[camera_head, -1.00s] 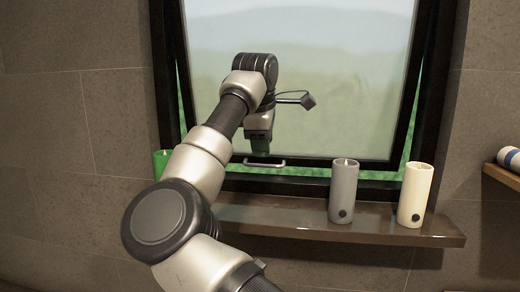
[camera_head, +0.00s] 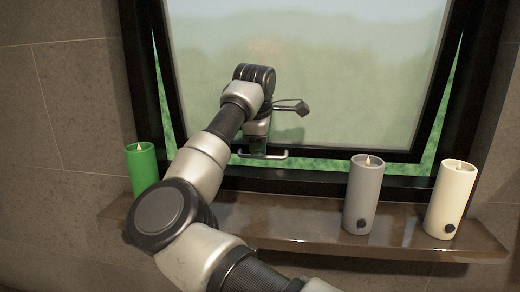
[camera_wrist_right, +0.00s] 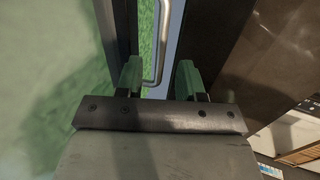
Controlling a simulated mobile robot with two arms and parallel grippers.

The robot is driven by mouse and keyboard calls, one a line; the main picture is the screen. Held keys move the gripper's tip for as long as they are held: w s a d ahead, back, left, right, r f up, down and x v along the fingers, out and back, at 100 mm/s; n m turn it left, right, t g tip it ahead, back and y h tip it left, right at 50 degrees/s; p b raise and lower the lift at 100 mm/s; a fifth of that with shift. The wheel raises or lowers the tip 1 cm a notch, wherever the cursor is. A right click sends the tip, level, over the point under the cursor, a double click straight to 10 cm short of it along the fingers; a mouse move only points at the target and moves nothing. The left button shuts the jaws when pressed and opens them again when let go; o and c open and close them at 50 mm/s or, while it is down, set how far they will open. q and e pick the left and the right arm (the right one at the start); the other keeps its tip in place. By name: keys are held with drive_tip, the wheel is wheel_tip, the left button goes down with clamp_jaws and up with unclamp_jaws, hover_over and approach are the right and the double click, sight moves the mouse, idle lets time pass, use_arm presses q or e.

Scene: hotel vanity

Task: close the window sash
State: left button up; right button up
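The window sash (camera_head: 350,75) is a dark-framed, hazy pane. It stands tilted in its outer frame (camera_head: 480,60), with wedge gaps at both sides that widen downward and green showing through. A silver handle (camera_head: 277,155) sits on its bottom rail; it also shows as a bent bar in the right wrist view (camera_wrist_right: 163,40). My right gripper (camera_head: 257,150) is at the handle. In the right wrist view my right gripper (camera_wrist_right: 160,78) has its two green-tipped fingers apart, with the handle's end between them; contact is not clear. My left gripper is not in view.
A brown shelf (camera_head: 300,225) runs below the window. A green candle (camera_head: 142,168) stands at its left, a grey candle (camera_head: 362,195) and a cream candle (camera_head: 450,200) at its right. My right arm passes over the shelf between the green and grey candles.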

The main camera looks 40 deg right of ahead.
drive_tip(key=shift+x, duration=1.3)
clamp_jaws()
